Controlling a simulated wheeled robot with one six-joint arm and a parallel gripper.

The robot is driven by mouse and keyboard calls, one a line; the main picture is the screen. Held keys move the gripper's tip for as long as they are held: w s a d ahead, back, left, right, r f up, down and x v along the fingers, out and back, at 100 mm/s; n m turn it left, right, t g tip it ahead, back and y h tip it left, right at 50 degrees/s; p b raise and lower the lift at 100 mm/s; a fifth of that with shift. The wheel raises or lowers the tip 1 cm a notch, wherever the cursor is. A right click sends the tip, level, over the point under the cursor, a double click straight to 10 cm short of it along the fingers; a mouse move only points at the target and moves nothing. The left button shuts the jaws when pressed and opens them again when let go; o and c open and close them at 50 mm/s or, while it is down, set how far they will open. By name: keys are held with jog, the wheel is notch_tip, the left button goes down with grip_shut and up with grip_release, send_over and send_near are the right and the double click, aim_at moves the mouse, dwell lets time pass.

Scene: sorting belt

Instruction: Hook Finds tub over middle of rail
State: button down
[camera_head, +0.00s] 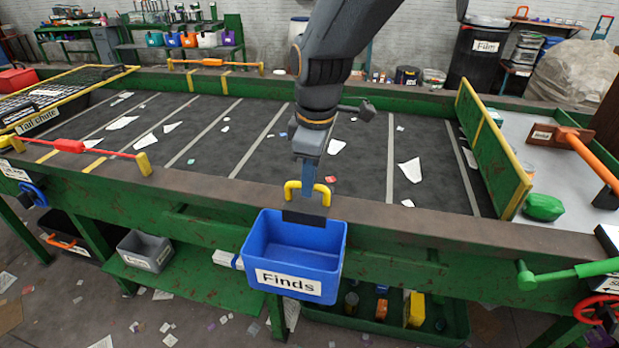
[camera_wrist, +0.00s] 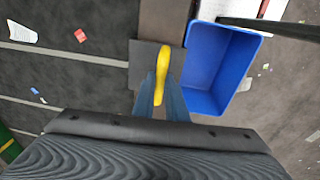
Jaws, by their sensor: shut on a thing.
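The blue Finds tub (camera_head: 293,284) is upright, open and looks empty, in front of the belt's near side. Its yellow handle (camera_head: 325,194) rises from a dark hook plate (camera_head: 304,217) at the tub's back edge. My gripper (camera_head: 307,180) points down and is shut on that handle. In the wrist view, my gripper (camera_wrist: 162,98) holds the yellow handle (camera_wrist: 162,62), with the tub (camera_wrist: 222,65) to its right. The plate lies over the brown rail (camera_head: 400,220); I cannot tell whether it touches the rail or hangs just above it.
The dark belt (camera_head: 250,135) carries scattered scraps. A green divider (camera_head: 490,145) and a green lump (camera_head: 543,207) are at the right. A grey tub (camera_head: 146,250) stands on a lower shelf at the left. A green crank (camera_head: 560,272) juts out at the right front.

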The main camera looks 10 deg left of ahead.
jog(key=shift+s+d+f+b, duration=0.15)
jog(key=shift+f+b, duration=0.55)
jog(key=shift+f, duration=1.05)
jog(key=c, duration=1.7)
grip_release()
jog(key=shift+o, duration=0.6)
jog(key=o, duration=0.6)
jog(key=shift+r, duration=0.1)
jog(key=shift+r, duration=0.2)
